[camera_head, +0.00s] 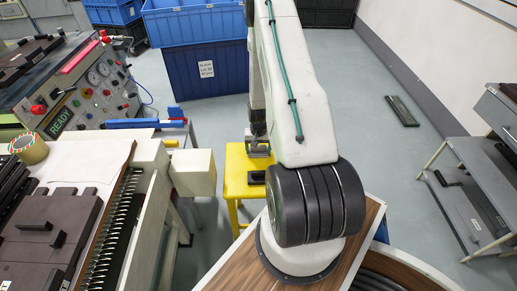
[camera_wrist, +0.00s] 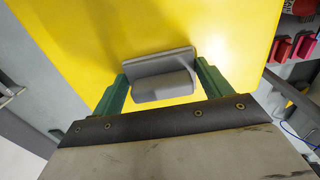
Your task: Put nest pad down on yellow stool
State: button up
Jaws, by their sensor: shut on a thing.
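The yellow stool (camera_head: 236,172) stands on the floor in the middle of the head view, partly hidden behind my arm. Its yellow top (camera_wrist: 225,40) fills much of the wrist view. My gripper (camera_head: 258,147) is over the stool, pointing down. In the wrist view its two green fingers (camera_wrist: 160,74) are shut on a grey, ridged block, the nest pad (camera_wrist: 163,88). The pad lies level between the fingers, with yellow behind it. I cannot tell whether its underside touches the stool. A small dark patch (camera_head: 256,177) shows on the stool top, nearer than the gripper.
A machine with a control panel (camera_head: 90,95) and a bench with dark plates (camera_head: 50,225) stand at left. Blue crates (camera_head: 195,25) are stacked behind. A grey shelf cart (camera_head: 465,190) is at right. The floor between stool and cart is mostly clear.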

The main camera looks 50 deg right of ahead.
jog(key=o, duration=0.9)
jog(key=shift+o, duration=0.2)
jog(key=shift+r, duration=0.1)
notch_tip(320, 180, up, 12)
notch_tip(320, 180, up, 13)
jog(key=n, duration=0.2)
send_over(258, 147)
jog(key=w+a, duration=0.3)
jog(key=a, duration=0.4)
jog(key=s+a+r+n, duration=0.3)
jog(key=a+r, duration=1)
jog(key=r, duration=0.2)
jog(key=s+a+r+n, duration=0.1)
jog(key=s+a+r, duration=0.2)
jog(key=s+a, duration=0.2)
jog(key=s+a+r+n, duration=0.2)
jog(key=s+a+r, duration=0.2)
jog(key=s, duration=0.4)
jog(key=s+a+r+n+t, duration=0.1)
jog(key=s+a+r+n, duration=0.1)
jog(key=s+a, duration=0.3)
jog(key=shift+s+a+r, duration=0.3)
jog(key=shift+s+r, duration=0.6)
jog(key=shift+s, duration=0.05)
